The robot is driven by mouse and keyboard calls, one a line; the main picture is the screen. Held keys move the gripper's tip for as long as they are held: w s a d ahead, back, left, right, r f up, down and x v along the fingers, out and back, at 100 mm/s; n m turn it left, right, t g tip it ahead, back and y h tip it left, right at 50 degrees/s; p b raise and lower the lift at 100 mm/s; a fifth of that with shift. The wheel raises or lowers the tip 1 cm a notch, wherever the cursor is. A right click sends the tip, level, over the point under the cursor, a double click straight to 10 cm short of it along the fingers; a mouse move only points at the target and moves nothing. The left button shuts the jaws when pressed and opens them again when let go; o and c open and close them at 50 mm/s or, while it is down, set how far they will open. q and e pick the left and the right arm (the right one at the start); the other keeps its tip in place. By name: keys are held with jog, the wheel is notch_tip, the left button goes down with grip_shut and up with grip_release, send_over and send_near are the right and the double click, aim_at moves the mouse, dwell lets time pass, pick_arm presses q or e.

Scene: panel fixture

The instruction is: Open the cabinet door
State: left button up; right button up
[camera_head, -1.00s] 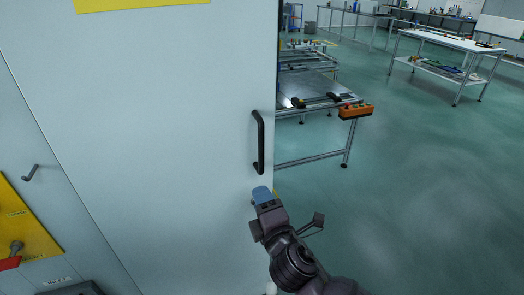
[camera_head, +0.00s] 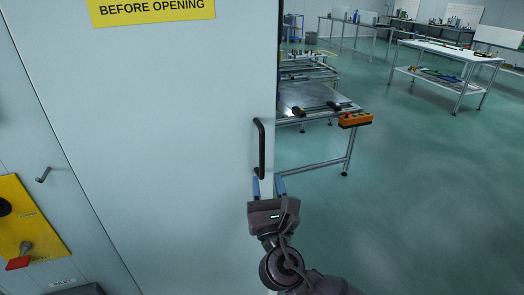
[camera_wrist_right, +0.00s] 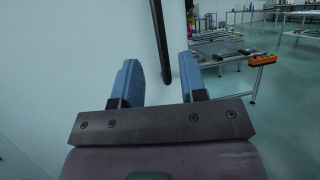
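The cabinet door (camera_head: 160,130) is a large pale panel on the left side of the head view. Its black bar handle (camera_head: 261,148) runs upright near the door's right edge. My right gripper (camera_head: 268,186) is open just below the handle's lower end, with its two blue fingers apart and pointing up. In the right wrist view the handle (camera_wrist_right: 160,45) comes down toward the gap between the blue fingers (camera_wrist_right: 160,80), and its lower end appears beyond them. Nothing is held. My left gripper is in neither view.
A yellow sign (camera_head: 150,10) is on the door. A yellow panel with a red switch handle (camera_head: 18,263) is at the left. A metal workbench (camera_head: 310,100) with an orange control box (camera_head: 355,119) stands behind the door's edge. Green floor (camera_head: 430,200) at the right is clear.

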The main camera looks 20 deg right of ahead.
aim_at(262, 155)
jog(key=p+x, duration=0.1)
jog(key=x, duration=0.7)
jog(key=shift+w+r, duration=0.1)
jog(key=shift+w, duration=0.15)
grip_shut()
